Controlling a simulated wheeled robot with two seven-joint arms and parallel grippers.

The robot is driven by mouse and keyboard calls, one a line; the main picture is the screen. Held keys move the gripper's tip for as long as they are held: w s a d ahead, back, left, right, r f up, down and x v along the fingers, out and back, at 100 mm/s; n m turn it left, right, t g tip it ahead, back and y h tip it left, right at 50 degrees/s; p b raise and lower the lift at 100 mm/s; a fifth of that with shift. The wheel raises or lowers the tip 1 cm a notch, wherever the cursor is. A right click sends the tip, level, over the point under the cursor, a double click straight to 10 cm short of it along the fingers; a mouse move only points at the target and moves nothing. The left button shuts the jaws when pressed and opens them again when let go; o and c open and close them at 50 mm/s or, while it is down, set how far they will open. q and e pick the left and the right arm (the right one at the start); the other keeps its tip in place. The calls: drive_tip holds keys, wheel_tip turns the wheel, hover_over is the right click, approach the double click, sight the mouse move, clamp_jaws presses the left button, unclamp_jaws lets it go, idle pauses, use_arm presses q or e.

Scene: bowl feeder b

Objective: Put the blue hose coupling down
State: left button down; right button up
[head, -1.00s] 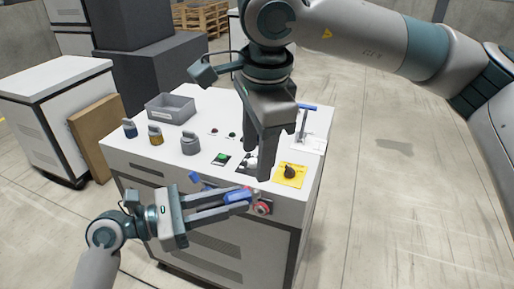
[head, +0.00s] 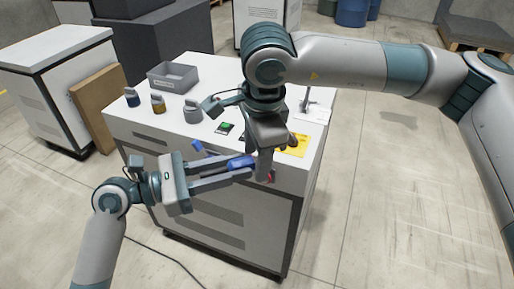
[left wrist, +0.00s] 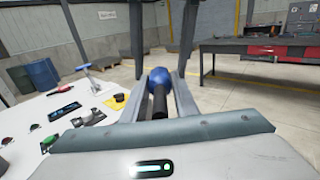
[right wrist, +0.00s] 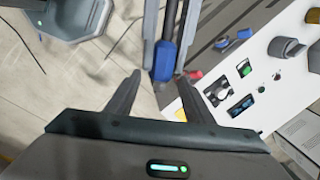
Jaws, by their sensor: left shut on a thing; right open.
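The blue hose coupling (head: 240,162) is held between the fingertips of my left gripper (head: 246,166), in front of the cabinet's front edge. In the left wrist view the coupling (left wrist: 158,84) has a blue body and a dark end pointing towards the palm. My right gripper (head: 265,172) is open, pointing down close beside the coupling and partly covering its end in the head view. In the right wrist view the coupling (right wrist: 165,62) shows beyond and between the open fingers (right wrist: 160,92). I cannot tell whether they touch it.
The white cabinet top (head: 180,125) carries a grey bin (head: 173,77), several weight-like pieces with handles (head: 193,112), a green button (head: 225,128) and a yellow plate (head: 296,146). A red knob (right wrist: 195,76) and a blue handle (right wrist: 236,38) sit at the front edge.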

drive_tip(key=c, duration=1.2)
use_arm(q)
drive_tip(key=c, duration=1.3)
unclamp_jaws()
drive_tip(key=shift+c, duration=0.2)
drive_tip(key=shift+a, duration=0.1)
drive_tip(key=v, duration=1.1)
drive_tip(key=shift+s+a, duration=0.2)
drive_tip(key=shift+a, duration=0.15)
